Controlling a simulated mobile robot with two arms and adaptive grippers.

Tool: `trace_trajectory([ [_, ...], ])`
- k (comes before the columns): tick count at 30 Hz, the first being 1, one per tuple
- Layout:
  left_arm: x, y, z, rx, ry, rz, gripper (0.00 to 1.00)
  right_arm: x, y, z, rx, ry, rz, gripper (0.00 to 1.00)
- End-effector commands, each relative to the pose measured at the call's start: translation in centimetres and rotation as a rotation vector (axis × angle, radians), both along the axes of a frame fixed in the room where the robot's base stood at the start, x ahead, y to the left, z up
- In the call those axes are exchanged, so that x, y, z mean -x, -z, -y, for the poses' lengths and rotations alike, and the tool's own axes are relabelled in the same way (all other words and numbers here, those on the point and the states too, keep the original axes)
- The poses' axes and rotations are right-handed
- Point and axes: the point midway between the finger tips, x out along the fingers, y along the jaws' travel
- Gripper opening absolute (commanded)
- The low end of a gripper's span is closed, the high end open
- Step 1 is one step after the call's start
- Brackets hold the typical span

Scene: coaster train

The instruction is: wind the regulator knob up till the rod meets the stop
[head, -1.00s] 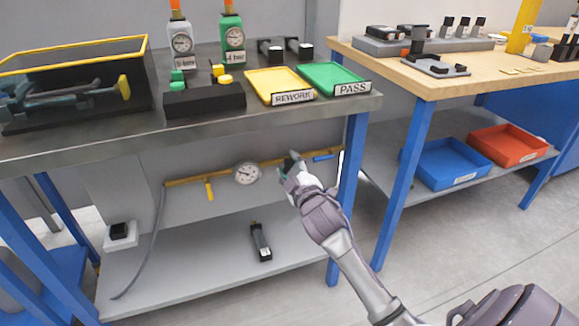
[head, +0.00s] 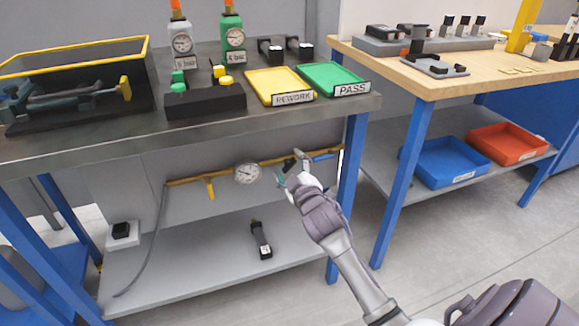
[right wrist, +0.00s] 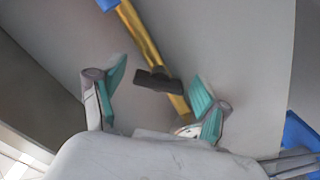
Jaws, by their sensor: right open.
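The regulator knob (head: 290,163) looks like a dark, bar-shaped handle on the brass pipe (head: 265,163) below the grey bench, right of the round gauge (head: 246,174). My right gripper (head: 290,168) is open around the knob. In the right wrist view, the dark knob (right wrist: 155,80) lies between the spread teal pads of the right gripper (right wrist: 160,86), with a gap on both sides. The brass pipe (right wrist: 140,35) runs behind it. I cannot make out the rod or the stop. My left gripper is not in view.
A blue lever (head: 323,156) sits on the pipe close to the right of my gripper, and a yellow lever (head: 210,189) hangs at the left. The blue bench leg (head: 350,180) stands near my arm. A black device (head: 260,239) lies on the lower shelf (head: 190,265).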

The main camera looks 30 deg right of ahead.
Motion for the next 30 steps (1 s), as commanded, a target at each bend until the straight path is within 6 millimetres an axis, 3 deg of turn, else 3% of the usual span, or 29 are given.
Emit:
trace_trajectory([
  [8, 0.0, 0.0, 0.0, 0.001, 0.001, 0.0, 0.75, 1.0, 0.0, -0.2, 0.0, 0.0, 0.0, 0.75],
  [21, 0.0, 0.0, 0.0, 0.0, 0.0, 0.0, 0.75, 9.5, 0.1, -2.3, -0.001, 0.001, -0.002, 0.75],
  [30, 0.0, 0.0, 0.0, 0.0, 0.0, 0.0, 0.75, 11.7, 0.0, -2.8, 0.0, 0.0, 0.0, 0.75],
])
